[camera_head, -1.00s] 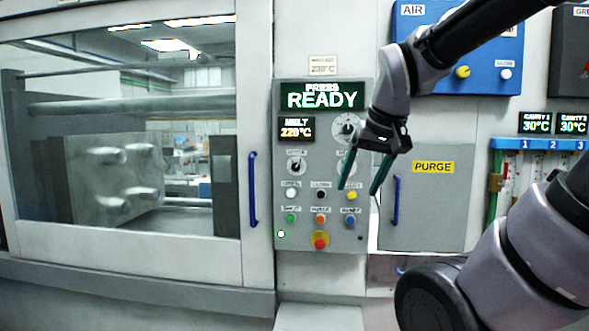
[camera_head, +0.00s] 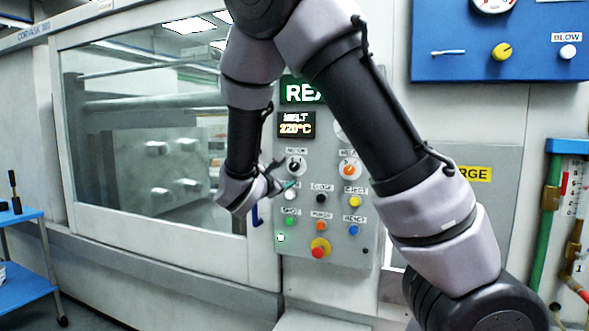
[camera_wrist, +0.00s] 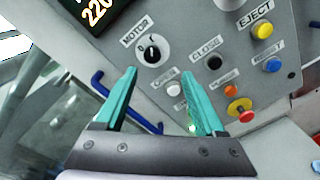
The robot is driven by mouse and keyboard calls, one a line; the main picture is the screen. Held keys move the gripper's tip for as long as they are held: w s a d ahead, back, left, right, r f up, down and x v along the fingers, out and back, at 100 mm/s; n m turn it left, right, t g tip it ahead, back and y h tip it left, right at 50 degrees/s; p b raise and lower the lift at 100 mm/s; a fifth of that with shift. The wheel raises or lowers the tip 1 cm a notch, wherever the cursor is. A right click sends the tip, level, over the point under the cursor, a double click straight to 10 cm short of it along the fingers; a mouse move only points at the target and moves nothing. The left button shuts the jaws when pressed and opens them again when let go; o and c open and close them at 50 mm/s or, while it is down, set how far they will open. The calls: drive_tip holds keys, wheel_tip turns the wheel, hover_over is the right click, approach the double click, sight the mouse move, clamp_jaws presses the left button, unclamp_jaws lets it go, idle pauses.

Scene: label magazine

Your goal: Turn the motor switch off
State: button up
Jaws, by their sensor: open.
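The motor switch (camera_head: 296,165) is a small black knob on a pale round plate, under a MOTOR label on the grey control panel (camera_head: 337,222). In the wrist view the motor switch (camera_wrist: 153,51) lies just beyond the fingertips, slightly above the gap between them. I cannot tell its exact setting. My gripper (camera_wrist: 157,78) is open and empty, its two teal fingers apart and pointing at the panel. In the head view my gripper (camera_head: 284,186) is at the panel's left edge, just below the switch, and partly hidden by my wrist.
An orange knob (camera_head: 350,170) sits right of the motor switch. Several push buttons and a red emergency button (camera_head: 319,248) lie below. A blue door handle (camera_wrist: 120,104) shows near the fingers. A blue trolley (camera_head: 22,285) stands far left.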

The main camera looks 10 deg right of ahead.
sight(293, 167)
drive_tip(key=shift+n, duration=0.4)
drive_tip(key=x, duration=0.7)
drive_tip(key=a+x, duration=0.1)
drive_tip(key=x, duration=0.2)
drive_tip(key=shift+w+d+r, duration=0.1)
drive_tip(key=shift+w+r, duration=0.1)
drive_tip(key=shift+w, duration=0.35)
clamp_jaws()
